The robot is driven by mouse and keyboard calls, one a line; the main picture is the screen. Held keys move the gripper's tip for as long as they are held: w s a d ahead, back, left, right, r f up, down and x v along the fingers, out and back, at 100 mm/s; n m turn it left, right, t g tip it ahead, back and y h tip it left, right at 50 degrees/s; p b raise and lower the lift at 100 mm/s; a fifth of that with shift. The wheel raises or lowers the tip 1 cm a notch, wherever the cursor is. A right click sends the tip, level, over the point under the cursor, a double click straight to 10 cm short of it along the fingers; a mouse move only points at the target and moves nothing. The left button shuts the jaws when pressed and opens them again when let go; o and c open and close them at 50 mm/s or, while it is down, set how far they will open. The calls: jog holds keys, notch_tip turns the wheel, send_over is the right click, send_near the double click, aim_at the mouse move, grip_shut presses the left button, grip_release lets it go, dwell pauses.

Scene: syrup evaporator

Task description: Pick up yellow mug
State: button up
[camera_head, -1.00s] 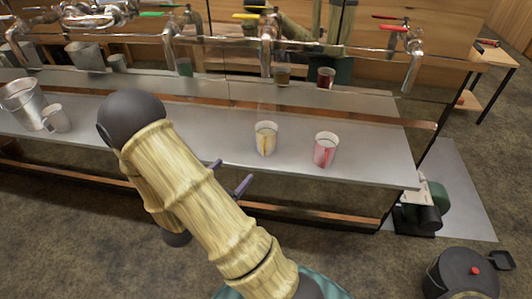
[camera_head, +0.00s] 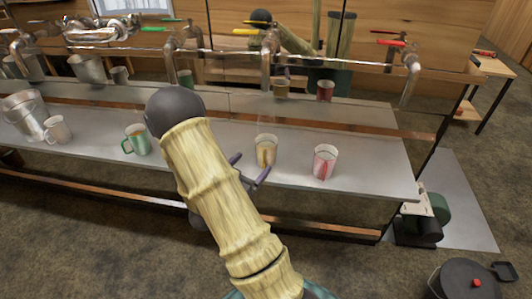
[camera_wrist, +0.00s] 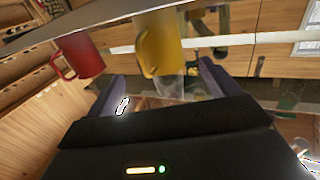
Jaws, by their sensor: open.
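The yellow mug (camera_head: 266,151) stands upright on the metal shelf in the head view, a little left of the red mug (camera_head: 325,161). In the wrist view the yellow mug (camera_wrist: 158,45) appears beyond and roughly between the two fingers, with its handle showing; the red mug (camera_wrist: 80,56) is to its left. My gripper (camera_head: 249,168) is open, with its purple fingers close to the left front side of the yellow mug. It also shows in the wrist view (camera_wrist: 162,76) with nothing held. Whether a finger touches the mug cannot be told.
The metal shelf (camera_head: 375,178) runs across the view. A green mug (camera_head: 137,140), a white mug (camera_head: 57,130) and a metal bucket (camera_head: 24,113) stand on its left part. Taps (camera_head: 411,72) hang above.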

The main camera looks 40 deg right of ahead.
aim_at(260, 151)
jog(key=shift+x, duration=1.4)
jog(key=shift+w+p+x, duration=0.2)
jog(key=shift+p+x, duration=0.25)
jog(key=shift+x, duration=2.15)
jog(key=shift+a+r, duration=0.1)
jog(key=shift+r, duration=0.05)
jog(key=c, duration=1.4)
jog(key=shift+c, duration=0.2)
jog(key=shift+r, duration=0.25)
